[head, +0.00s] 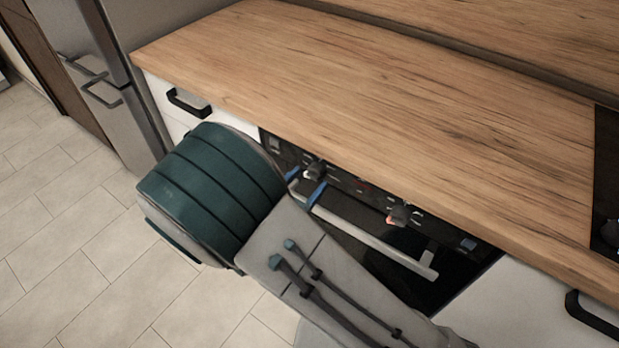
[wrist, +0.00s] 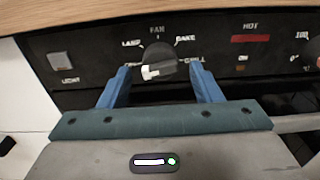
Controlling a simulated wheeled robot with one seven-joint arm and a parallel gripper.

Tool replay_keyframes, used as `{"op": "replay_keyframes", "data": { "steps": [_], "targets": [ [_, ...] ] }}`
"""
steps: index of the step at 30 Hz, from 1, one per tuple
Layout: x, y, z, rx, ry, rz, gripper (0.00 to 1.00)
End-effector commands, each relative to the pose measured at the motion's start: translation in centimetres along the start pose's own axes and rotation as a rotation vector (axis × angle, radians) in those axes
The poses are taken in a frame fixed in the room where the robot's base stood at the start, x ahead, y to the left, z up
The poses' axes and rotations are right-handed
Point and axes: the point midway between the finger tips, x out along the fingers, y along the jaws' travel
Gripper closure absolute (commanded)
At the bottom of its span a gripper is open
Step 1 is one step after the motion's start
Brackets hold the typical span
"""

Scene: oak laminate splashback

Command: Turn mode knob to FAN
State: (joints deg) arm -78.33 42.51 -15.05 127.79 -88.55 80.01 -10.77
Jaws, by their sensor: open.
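The mode knob (wrist: 160,60) is a dark round knob on the black oven panel, also visible in the head view (head: 314,170). Its white pointer mark is at the lower left, toward a label partly hidden by my left finger. FAN is printed straight above the knob, LAMP upper left, BAKE upper right and GRILL at the right. My gripper (wrist: 162,80) is open, its blue fingers spread to either side of the knob's lower part. In the head view my gripper (head: 305,184) is at the panel. I cannot tell whether the fingers touch the knob.
A light switch (wrist: 61,62) sits left of the knob, and a red HOT indicator (wrist: 250,39) to the right. A second knob (head: 400,214) is farther right on the panel. The oven handle bar (head: 370,238) runs below the panel. The wooden worktop (head: 380,110) overhead is clear.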

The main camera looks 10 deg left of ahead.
Motion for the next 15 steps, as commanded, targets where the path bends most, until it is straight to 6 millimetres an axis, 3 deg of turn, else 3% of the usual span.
{"op": "replay_keyframes", "data": {
  "steps": [6, 14, 15],
  "targets": [
    [1.6, 0.0, 0.0, 0.0, 0.001, -0.001, 0.42],
    [1.6, 0.0, 0.0, 0.0, 0.0, -0.001, 0.42],
    [1.6, 0.0, 0.0, 0.0, 0.0, -0.001, 0.5]
  ]
}}
